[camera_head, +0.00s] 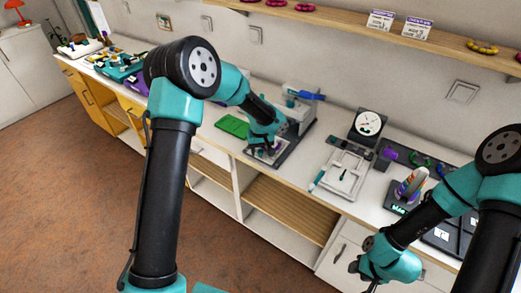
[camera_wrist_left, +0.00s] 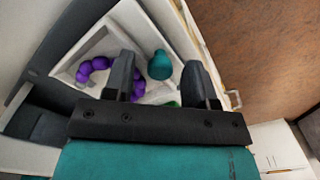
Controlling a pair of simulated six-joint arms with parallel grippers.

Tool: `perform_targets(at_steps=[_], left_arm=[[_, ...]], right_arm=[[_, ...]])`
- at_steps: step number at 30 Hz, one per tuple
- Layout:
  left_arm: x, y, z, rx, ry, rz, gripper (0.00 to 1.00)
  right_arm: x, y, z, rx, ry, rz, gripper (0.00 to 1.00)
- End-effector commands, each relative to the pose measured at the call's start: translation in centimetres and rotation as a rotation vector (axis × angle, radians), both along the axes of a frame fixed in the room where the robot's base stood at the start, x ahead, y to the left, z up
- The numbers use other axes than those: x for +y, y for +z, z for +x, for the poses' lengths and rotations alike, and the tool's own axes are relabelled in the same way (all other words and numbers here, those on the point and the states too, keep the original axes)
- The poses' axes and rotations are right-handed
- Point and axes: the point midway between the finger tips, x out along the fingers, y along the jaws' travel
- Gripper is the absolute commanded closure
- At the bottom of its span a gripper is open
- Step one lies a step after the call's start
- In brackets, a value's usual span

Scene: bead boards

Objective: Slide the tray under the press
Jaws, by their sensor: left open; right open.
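The white tray (camera_wrist_left: 128,14) fills much of the left wrist view. It holds a curved string of purple beads (camera_wrist_left: 92,69) and a teal round piece (camera_wrist_left: 160,65). A bit of green shows low between the fingers. In the head view the tray is mostly hidden under my left gripper (camera_head: 264,148), at the dark base of the press (camera_head: 300,108), which has a blue handle. My left gripper is open, its fingers spread over the tray; whether they touch it I cannot tell. My right gripper (camera_head: 366,272) is open and empty, in front of the bench.
A green mat (camera_head: 232,125) lies left of the press. A white board (camera_head: 342,180) and a dial scale (camera_head: 367,124) stand to its right. A display stand with coloured tubes (camera_head: 408,188) is further right. A shelf (camera_head: 370,32) runs above.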

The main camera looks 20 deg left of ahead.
Motion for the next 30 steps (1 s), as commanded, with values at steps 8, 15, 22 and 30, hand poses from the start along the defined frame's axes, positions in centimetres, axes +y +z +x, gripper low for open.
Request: perform_targets(at_steps=[8, 15, 22, 30], left_arm=[[0.01, 0.01, 0.02, -0.001, 0.0, 0.0, 0.53], [0.01, 0.03, 0.03, -0.001, 0.0, 0.0, 0.76], [0.01, 0.04, 0.03, -0.001, 0.0, 0.0, 0.98], [0.05, 0.05, 0.05, -0.001, 0.001, 0.0, 1.0]], right_arm=[[0.0, 0.0, 0.0, 0.0, 0.0, 0.0, 0.57], [0.0, 0.0, 0.0, 0.0, 0.0, 0.0, 0.57], [0.0, 0.0, 0.0, 0.0, 0.0, 0.0, 0.57], [0.0, 0.0, 0.0, 0.0, 0.0, 0.0, 0.57]])
